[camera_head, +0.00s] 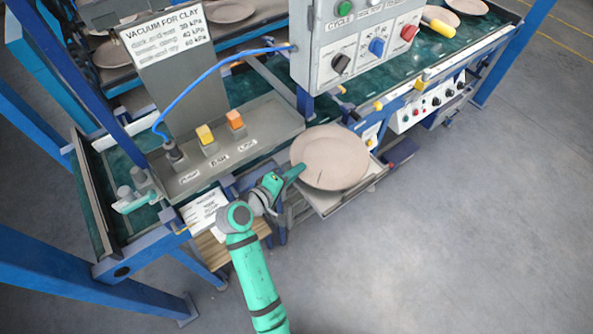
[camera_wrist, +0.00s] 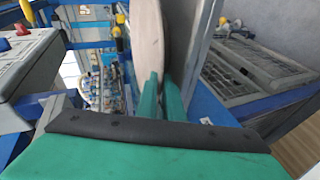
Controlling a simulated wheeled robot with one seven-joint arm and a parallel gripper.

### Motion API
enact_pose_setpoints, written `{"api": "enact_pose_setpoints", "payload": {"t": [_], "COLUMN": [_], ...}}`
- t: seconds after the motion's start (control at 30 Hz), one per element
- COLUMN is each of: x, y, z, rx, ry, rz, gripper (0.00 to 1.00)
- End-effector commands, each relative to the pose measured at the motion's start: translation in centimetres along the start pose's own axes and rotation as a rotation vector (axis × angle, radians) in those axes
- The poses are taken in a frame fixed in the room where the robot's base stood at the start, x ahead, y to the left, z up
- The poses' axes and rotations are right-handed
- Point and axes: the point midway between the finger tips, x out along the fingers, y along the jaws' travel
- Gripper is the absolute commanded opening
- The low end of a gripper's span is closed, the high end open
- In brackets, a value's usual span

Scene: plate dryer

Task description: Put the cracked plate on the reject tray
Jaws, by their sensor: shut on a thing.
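The plate (camera_head: 332,157) is a round, beige-pink disc with a thin dark crack line near its lower left. My gripper (camera_head: 298,170) is shut on its left edge in the head view. In the wrist view the plate (camera_wrist: 151,45) shows nearly edge-on between my green fingers (camera_wrist: 161,88). A pale, flat tray (camera_head: 345,196) lies under and in front of the plate, partly covered by it. I cannot tell whether the plate touches it. No reject label is readable on it.
A grey panel (camera_head: 228,145) with yellow and orange blocks stands left of the plate. The control box (camera_head: 357,42) with knobs hangs behind it. Other plates (camera_head: 228,11) lie at the back. Blue frame posts (camera_head: 68,262) stand at left. The floor at right is clear.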

Motion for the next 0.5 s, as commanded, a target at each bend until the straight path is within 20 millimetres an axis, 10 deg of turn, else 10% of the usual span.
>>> {"api": "enact_pose_setpoints", "payload": {"t": [0.5], "x": [0.04], "y": [0.02], "z": [0.04], "rx": [0.001], "ry": [-0.001], "rz": [0.000], "gripper": [0.15]}}
